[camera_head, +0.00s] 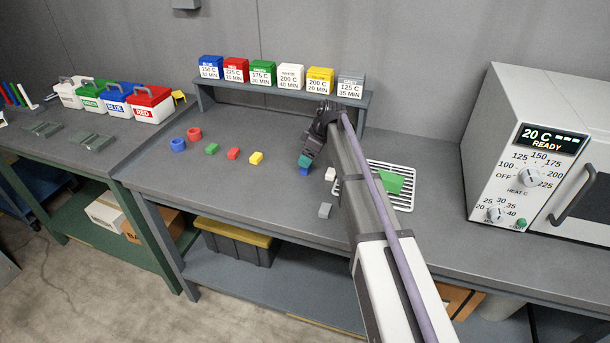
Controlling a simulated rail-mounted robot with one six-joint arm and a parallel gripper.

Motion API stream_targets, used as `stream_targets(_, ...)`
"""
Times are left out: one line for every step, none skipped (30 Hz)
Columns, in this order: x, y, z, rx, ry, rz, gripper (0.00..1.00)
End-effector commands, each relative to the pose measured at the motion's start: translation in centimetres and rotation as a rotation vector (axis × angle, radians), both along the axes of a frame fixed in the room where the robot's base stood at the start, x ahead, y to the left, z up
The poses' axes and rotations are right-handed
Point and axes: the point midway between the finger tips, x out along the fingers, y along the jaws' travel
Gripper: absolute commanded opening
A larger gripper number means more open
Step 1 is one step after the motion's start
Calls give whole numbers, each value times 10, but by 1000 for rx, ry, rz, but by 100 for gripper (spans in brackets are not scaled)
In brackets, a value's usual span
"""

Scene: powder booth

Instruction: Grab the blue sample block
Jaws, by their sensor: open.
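The blue sample block (303,171) is on the bench top, left of the white rack. A teal patch (305,160) shows directly above its blue face; I cannot tell whether it is part of the block or another piece. My gripper (309,154) is open, pointing down just above and behind the block. The fingertips are small and dark, so I cannot tell whether they touch it.
Green (211,149), red (233,153), yellow (256,158), white (330,174) and grey (325,210) blocks lie nearby. A wire rack (403,203) holds a green piece (390,181). A shelf (285,94) stands behind; an oven (535,150) stands right.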

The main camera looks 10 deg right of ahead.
Motion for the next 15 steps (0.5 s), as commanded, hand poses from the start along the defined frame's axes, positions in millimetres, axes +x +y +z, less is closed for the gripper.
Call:
stream_targets(1, 2, -7, 0, 0, 0, 78)
stream_targets(1, 3, -13, 0, 0, 1, 78)
stream_targets(2, 6, -21, 0, 0, 1, 78)
stream_targets(3, 8, -28, 0, 0, 1, 78)
stream_targets(4, 10, -35, 0, 0, 1, 78)
stream_targets(5, 12, -42, 0, 0, 0, 78)
stream_targets(6, 14, -47, 0, 0, 0, 78)
stream_targets(7, 15, -49, 0, 0, 0, 78)
stream_targets(8, 17, -50, 0, 0, 0, 78)
stream_targets(8, 17, -50, 0, 0, -1, 78)
stream_targets(8, 17, -48, 0, 0, -1, 78)
stream_targets(7, 17, -46, -1, 1, -1, 78)
stream_targets(7, 17, -46, -1, 1, -1, 78)
stream_targets(7, 17, -46, -1, 1, -1, 78)
stream_targets(7, 17, -46, -1, 1, -1, 78)
